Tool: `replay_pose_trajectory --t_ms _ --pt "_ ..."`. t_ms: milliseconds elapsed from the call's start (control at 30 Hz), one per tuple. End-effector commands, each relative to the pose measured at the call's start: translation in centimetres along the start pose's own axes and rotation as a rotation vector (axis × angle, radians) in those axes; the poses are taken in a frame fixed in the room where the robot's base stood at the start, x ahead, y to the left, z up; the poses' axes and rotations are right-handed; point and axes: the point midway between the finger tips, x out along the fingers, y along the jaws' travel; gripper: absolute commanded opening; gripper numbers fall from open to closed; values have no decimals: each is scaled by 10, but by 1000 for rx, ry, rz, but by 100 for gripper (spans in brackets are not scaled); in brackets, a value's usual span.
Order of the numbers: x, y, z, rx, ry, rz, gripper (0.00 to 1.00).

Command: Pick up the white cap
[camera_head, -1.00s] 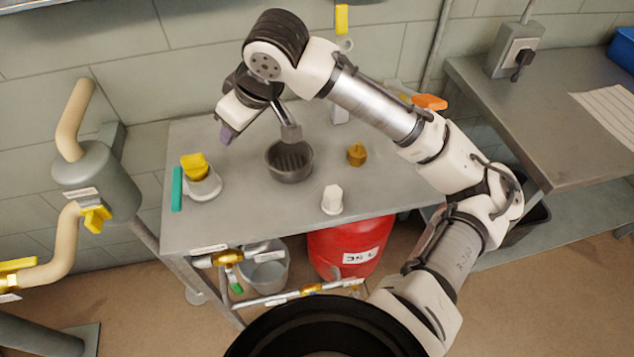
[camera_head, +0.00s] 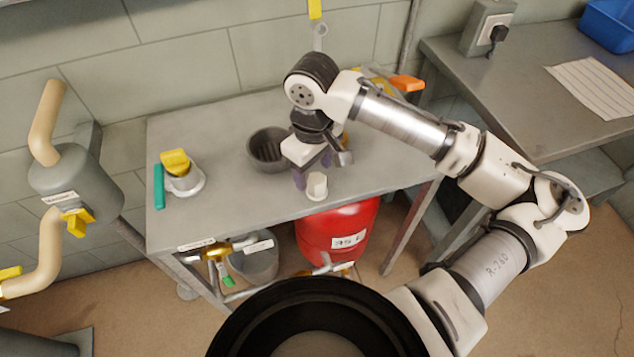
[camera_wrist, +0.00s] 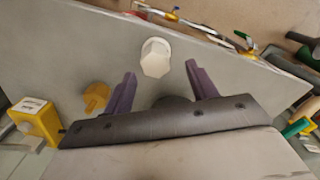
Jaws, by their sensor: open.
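The white cap (camera_head: 317,186) stands upright on the grey table (camera_head: 220,215) near its front edge. In the wrist view the white cap (camera_wrist: 155,57) has a faceted top and a round flange, and lies just beyond the gap between my fingertips. My gripper (camera_head: 314,172) is above and just behind the cap in the head view. Its two purple fingers (camera_wrist: 162,72) are spread apart in the wrist view with nothing between them.
A dark grey strainer cup (camera_head: 268,150) stands left of my gripper. A yellow-handled valve piece (camera_head: 180,172) and a teal bar (camera_head: 159,187) are at the table's left. A yellow-brown knob (camera_wrist: 97,97) is near the left finger. A red tank (camera_head: 338,232) is below the table.

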Motion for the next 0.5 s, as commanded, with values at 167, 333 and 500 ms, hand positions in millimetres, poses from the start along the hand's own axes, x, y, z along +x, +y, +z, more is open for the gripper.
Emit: replay_pose_trajectory --t_ms 167,333,500 --pt "19 4 4 1 -2 -2 58" --pt "43 5 4 0 -1 -1 58" --pt "51 5 4 0 0 0 58"
